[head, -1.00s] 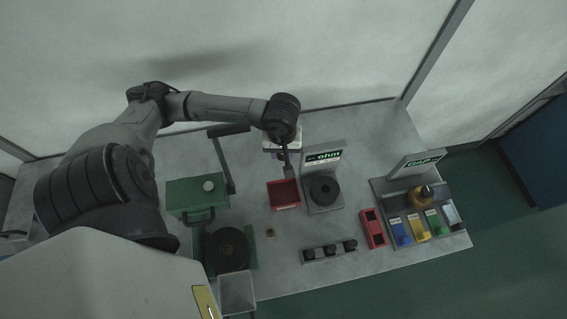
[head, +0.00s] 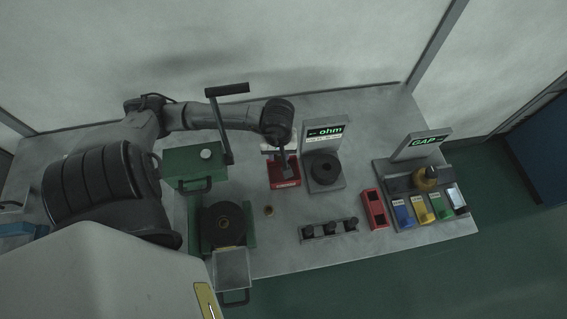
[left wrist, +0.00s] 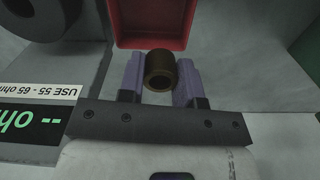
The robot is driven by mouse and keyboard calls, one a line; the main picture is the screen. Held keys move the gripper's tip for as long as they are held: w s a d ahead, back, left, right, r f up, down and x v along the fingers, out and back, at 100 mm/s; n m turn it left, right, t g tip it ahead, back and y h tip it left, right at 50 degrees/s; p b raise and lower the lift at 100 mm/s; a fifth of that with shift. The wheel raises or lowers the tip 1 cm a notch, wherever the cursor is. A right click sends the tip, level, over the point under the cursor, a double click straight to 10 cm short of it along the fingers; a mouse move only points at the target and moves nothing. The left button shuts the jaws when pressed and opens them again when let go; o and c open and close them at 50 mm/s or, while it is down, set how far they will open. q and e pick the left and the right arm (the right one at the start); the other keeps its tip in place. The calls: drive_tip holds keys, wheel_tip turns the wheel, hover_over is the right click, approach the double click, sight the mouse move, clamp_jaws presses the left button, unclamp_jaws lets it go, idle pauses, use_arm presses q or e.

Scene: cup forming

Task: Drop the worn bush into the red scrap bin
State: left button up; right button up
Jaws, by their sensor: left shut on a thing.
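My left gripper (head: 285,172) is at the red scrap bin (head: 288,184) in the head view. In the left wrist view the gripper (left wrist: 160,85) is shut on the worn bush (left wrist: 160,66), a brown-bronze hollow ring held between two purple-grey fingers. The red bin (left wrist: 152,40) shows just beyond the fingertips; the bush overlaps its near edge in the picture. Its height relative to the rim cannot be told. The bush cannot be made out in the head view. My right gripper is not in view.
The ohm meter (head: 325,132) with a black round fixture stands right of the bin. A green box (head: 190,165) with a lever is left. The gap gauge (head: 426,145) and coloured bins are far right.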

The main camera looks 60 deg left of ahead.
use_arm(q)
drive_tip(key=shift+f, duration=0.55)
drive_tip(key=o, duration=1)
drive_tip(key=shift+r, duration=3.75)
